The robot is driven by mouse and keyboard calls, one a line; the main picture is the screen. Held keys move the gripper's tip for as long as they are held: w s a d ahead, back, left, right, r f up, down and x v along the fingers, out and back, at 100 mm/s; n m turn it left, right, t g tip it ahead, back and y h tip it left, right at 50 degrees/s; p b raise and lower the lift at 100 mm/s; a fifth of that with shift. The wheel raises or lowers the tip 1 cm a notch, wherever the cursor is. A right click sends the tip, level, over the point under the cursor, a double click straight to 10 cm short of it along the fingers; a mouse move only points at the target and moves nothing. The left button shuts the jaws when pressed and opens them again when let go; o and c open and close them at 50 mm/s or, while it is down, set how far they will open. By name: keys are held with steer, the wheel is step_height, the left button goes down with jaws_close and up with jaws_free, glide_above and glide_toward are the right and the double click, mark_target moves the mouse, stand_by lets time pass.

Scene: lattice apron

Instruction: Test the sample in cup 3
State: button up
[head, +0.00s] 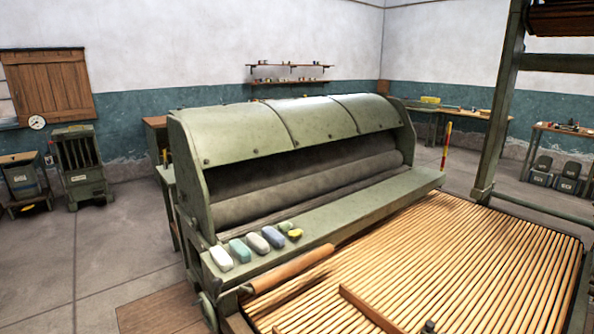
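No cup marked 3 can be made out in the head view, and neither can a tester. Small items on the far wall shelves (290,81) and on the far bench (450,107) are too small to identify. My gripper is not in view.
A green machine (300,125) with a long roller fills the middle. Several rounded blocks, one white (221,258), lie on its front ledge. A wooden slatted bed (430,260) spreads at right. A dark green slotted cabinet (80,165) stands at left. The floor (110,240) at left is clear.

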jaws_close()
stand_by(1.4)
